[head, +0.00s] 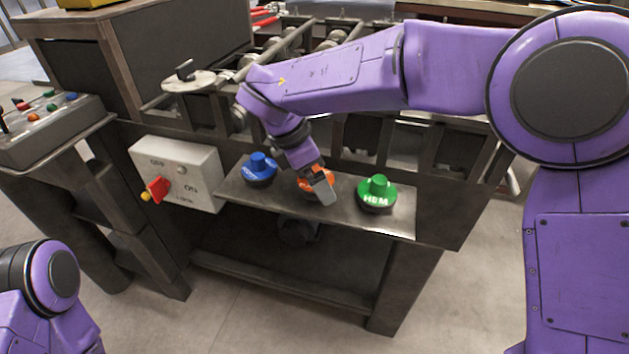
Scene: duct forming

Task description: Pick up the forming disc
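Three round discs with knobs sit in a row on a metal shelf (340,222) at the front of the machine: a blue disc (259,171), an orange disc (303,187) in the middle and a green disc (376,197) marked "HEM". My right gripper (321,187) points down at the orange disc and covers much of it, including its knob. I cannot tell whether its fingers are open or shut, or whether they touch the disc. My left arm shows only at the lower left; its gripper is out of view.
A white switch box (180,172) with a red handle (157,188) is left of the shelf. A control panel (48,127) with coloured buttons stands at the far left. Machine rollers and a handwheel (190,80) lie behind the shelf. The floor in front is clear.

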